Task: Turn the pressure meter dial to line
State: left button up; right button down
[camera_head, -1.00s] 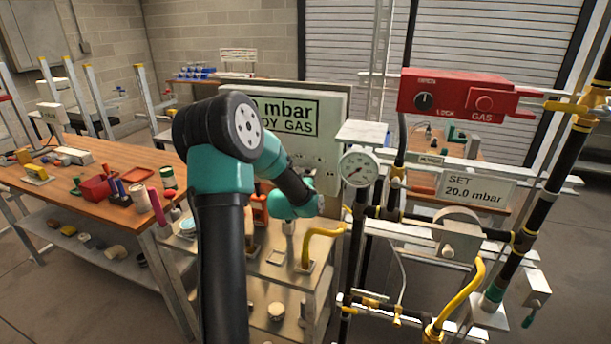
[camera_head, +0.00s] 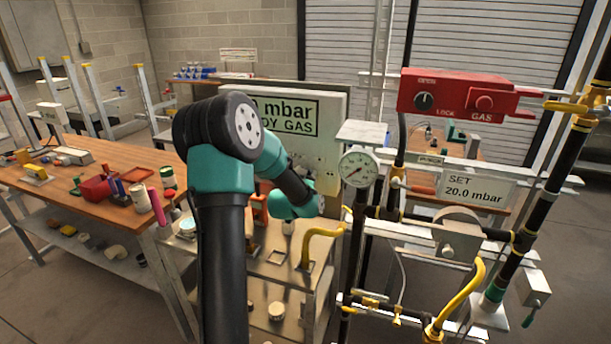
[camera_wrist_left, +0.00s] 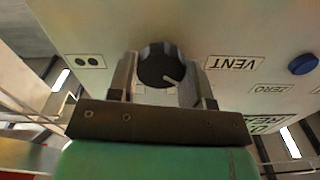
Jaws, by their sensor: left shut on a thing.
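A dark round knob (camera_wrist_left: 157,66) with a pale pointer mark shows in the left wrist view, on a pale panel (camera_wrist_left: 210,30). My left gripper (camera_wrist_left: 160,85) is shut on this knob, one finger on each side. In the head view my left arm covers the lower part of the panel (camera_head: 335,105), and the fingers and knob are hidden there. The panel's screen (camera_head: 283,117) reads partly "0 mbar" and "DY GAS". A round white gauge (camera_head: 358,168) with a needle stands right of the panel. A sign (camera_head: 474,188) reads "SET 20.0 mbar".
A red gas box (camera_head: 460,95) and black pipes with yellow fittings (camera_head: 460,300) stand at the right. A wooden workbench (camera_head: 110,200) with tools is at the left. A blue button (camera_wrist_left: 303,64) and a VENT label (camera_wrist_left: 233,63) are beside the knob.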

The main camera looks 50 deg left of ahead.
pick_arm(q)
jog(key=m, duration=0.6)
jog(key=shift+d, duration=0.15)
jog(key=shift+m, duration=0.3)
jog(key=o, duration=0.9)
jog(key=v, duration=1.7)
jog(key=shift+s+d+f, duration=0.1)
jog(key=shift+d, duration=0.05)
